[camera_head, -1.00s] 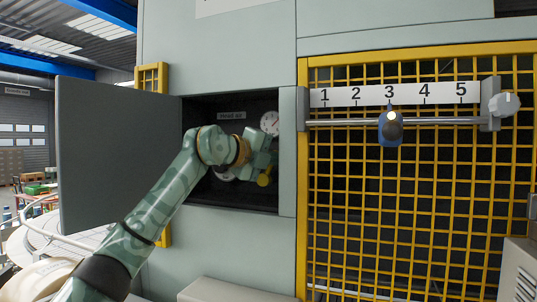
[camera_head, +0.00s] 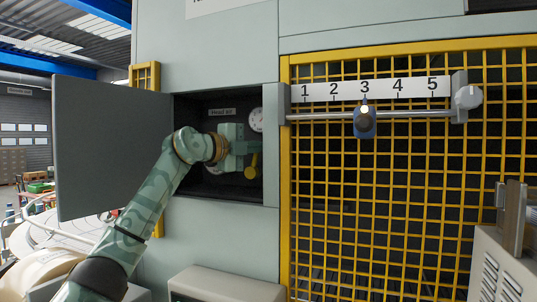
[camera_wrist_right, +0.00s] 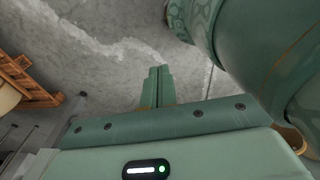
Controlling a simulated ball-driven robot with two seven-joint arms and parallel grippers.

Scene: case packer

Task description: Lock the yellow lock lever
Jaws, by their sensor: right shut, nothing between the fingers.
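The yellow lock lever (camera_head: 252,166) hangs down inside the open recess of the grey machine, below a round white gauge (camera_head: 256,120). My left gripper (camera_head: 247,147) is inside the recess, with its fingers at or just beside the lever's upper part. I cannot tell whether they touch it, and the finger gap is not visible. My left gripper covers part of the lever's mount. My right gripper (camera_wrist_right: 158,86) shows only in the right wrist view. Its fingers are together and empty above a grey concrete floor.
The recess has a grey door (camera_head: 112,150) swung open to the left and a "Head air" label (camera_head: 221,112). Right of it is a yellow mesh guard (camera_head: 400,200) with a numbered scale (camera_head: 370,90) and a blue slider (camera_head: 365,123) at 3. A grey box (camera_head: 225,287) stands below.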

